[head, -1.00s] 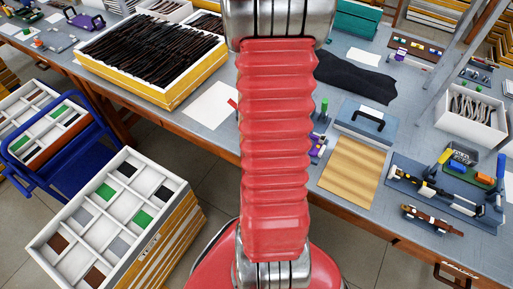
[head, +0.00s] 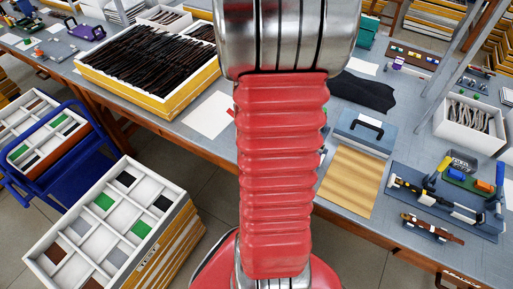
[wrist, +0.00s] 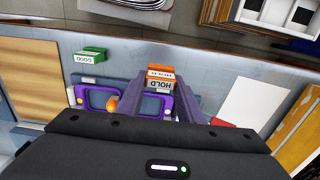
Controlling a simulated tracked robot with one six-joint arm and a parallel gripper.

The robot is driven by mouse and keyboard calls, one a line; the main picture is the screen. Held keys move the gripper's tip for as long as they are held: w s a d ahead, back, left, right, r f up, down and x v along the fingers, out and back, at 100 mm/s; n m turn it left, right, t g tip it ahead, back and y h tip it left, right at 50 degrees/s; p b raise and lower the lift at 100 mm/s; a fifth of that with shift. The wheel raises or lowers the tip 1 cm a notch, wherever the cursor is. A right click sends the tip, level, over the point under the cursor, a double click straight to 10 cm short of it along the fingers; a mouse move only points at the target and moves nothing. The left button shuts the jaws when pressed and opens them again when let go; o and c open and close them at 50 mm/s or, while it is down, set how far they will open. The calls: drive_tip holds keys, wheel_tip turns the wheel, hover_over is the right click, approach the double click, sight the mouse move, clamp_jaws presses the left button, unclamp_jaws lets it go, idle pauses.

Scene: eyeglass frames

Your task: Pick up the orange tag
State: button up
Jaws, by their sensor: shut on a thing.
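In the wrist view, my gripper (wrist: 160,88) is shut on the orange tag (wrist: 158,82), a small orange block with a white label reading HOLD. The tag sits between the two fingertips, above or at the grey bench; I cannot tell whether it touches it. Behind the fingers lies a purple frame-shaped piece (wrist: 104,98), partly hidden. In the head view my arm hides the gripper and the tag.
A green tag (wrist: 88,55) reading GOOD stands left of the gripper. A wooden board (wrist: 28,78) lies further left, a white sheet (wrist: 246,104) to the right. In the head view, a blue box with a handle (head: 362,136) stands on the bench.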

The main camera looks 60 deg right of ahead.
drive_tip(key=shift+r, duration=1.8)
drive_tip(key=w+a+n, duration=0.5)
drive_tip(key=w+a, duration=0.1)
drive_tip(key=w, duration=0.4)
drive_tip(key=w+a+n, duration=0.4)
drive_tip(key=w+a, duration=0.2)
drive_tip(key=w, duration=0.3)
drive_tip(key=w+a+n, duration=0.4)
drive_tip(key=w+a, duration=0.1)
drive_tip(key=a, duration=0.4)
drive_tip(key=w+a+n, duration=0.4)
drive_tip(key=w+a, duration=0.1)
drive_tip(key=a, duration=0.5)
drive_tip(key=shift+w+a+r, duration=0.15)
drive_tip(key=shift+w, duration=0.25)
